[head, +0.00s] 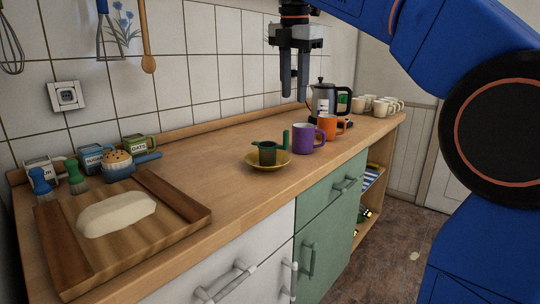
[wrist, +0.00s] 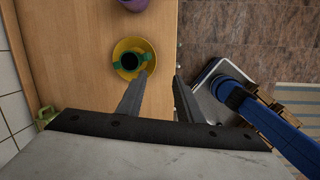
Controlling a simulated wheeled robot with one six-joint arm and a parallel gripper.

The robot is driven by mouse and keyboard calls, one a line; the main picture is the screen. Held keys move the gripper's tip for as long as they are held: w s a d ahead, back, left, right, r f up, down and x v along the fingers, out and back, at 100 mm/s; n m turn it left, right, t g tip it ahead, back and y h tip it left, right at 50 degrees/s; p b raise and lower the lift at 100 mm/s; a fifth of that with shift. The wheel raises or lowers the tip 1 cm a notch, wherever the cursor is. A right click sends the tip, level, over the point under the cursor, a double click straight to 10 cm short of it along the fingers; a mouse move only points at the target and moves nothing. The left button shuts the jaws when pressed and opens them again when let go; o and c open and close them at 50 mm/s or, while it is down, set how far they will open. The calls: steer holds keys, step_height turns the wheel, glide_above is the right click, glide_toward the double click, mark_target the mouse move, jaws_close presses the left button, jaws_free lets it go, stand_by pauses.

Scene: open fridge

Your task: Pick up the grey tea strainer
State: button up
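I cannot make out a grey tea strainer for certain in either view. A dark green cup-like vessel (head: 267,153) with a raised bright green handle stands on a yellow saucer (head: 250,162) on the counter. In the wrist view the vessel (wrist: 130,62) has a dark inside and green parts on two sides, on the yellow saucer (wrist: 133,43). My gripper (head: 295,97) hangs fingers down, high above the counter. In the wrist view my gripper (wrist: 161,76) is open and empty, with the saucer just beyond and left of its fingers.
A purple mug (head: 302,139), an orange mug (head: 328,127), a kettle (head: 323,101) and several white cups (head: 380,106) stand farther along the wooden counter (head: 200,165). A wooden tray (head: 180,205) with dough (head: 117,213) lies at left. The tiled wall (head: 190,75) runs behind.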

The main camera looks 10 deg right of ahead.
steer(key=w+a+r+n, duration=0.2)
steer(key=w+r+n, duration=0.2)
steer(key=n, duration=0.1)
glide_toward(286, 130)
steer(key=f, duration=0.2)
steer(key=w+f, duration=0.1)
steer(key=f, duration=0.2)
steer(key=shift+w+a+f, duration=0.15)
steer(key=shift+a, duration=0.05)
steer(key=shift+w+d+f, duration=0.1)
steer(key=shift+d+f, duration=0.1)
steer(key=shift+f, duration=0.65)
steer(key=shift+d+f, duration=0.15)
steer(key=shift+f, duration=0.7)
steer(key=shift+w+d+f, duration=0.1)
steer(key=shift+d+f, duration=0.1)
steer(key=shift+f, duration=0.65)
jaws_close()
